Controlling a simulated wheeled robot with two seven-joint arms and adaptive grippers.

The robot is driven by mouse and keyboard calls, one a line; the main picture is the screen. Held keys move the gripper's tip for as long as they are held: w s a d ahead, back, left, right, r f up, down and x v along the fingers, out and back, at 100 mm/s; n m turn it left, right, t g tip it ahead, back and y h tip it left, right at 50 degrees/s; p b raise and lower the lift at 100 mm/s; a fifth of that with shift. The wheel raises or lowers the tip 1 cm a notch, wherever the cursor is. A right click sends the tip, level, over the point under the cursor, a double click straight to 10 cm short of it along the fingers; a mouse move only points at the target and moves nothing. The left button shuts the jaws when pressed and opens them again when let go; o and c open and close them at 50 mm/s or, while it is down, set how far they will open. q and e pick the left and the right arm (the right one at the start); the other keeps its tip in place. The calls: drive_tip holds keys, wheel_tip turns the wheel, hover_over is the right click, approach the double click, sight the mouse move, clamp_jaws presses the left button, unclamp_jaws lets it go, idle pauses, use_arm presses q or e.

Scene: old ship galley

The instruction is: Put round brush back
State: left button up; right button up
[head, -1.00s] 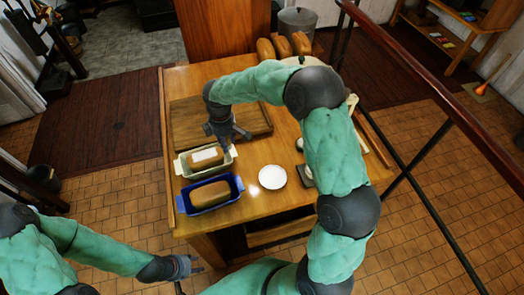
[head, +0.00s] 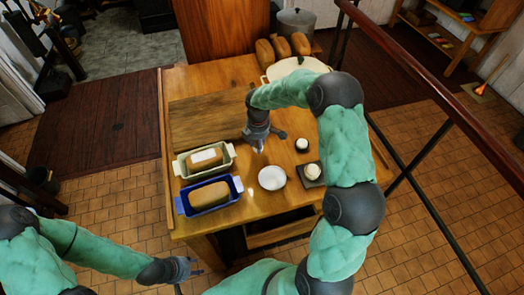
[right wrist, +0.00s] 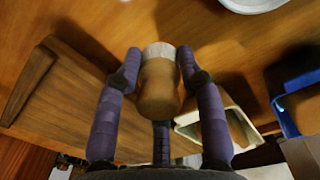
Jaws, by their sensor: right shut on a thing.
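My right gripper (head: 262,143) is above the table, left of its middle and just behind a small white dish (head: 272,178). In the right wrist view its two purple fingers are closed on the round brush (right wrist: 158,85), which has a wooden body and a pale whitish end. In the head view the brush is mostly hidden by the gripper; only a pale tip shows below it. My left gripper (head: 186,267) hangs low in front of the table, away from everything; its jaws are too small to read.
A pale loaf tin (head: 177,166) and a blue loaf tin (head: 181,205) stand at the left, each with a loaf. A dark square piece (head: 313,182) with a round pale thing on it and a small white jar (head: 302,145) are at the right. A wooden board (head: 195,120) lies behind.

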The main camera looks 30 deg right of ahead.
sight(262, 155)
drive_tip(key=shift+s+d+f, duration=0.15)
drive_tip(key=shift+d+f, duration=0.4)
drive_tip(key=shift+f, duration=0.15)
drive_tip(key=shift+d+f+b, duration=0.15)
drive_tip(key=shift+f+b, duration=0.05)
drive_tip(key=shift+f, duration=0.7)
drive_tip(key=shift+d+f+b, duration=0.1)
drive_tip(key=shift+f+b, duration=0.1)
drive_tip(key=shift+f, duration=0.65)
drive_tip(key=shift+f, duration=0.15)
drive_tip(key=o, duration=1.1)
drive_tip(key=r, duration=0.4)
drive_tip(key=r+p, duration=0.1)
drive_tip(key=r, duration=0.3)
drive_tip(key=r+p, duration=0.1)
drive_tip(key=r, duration=0.3)
drive_tip(key=shift+s+r, duration=0.15)
drive_tip(key=shift+s, duration=0.1)
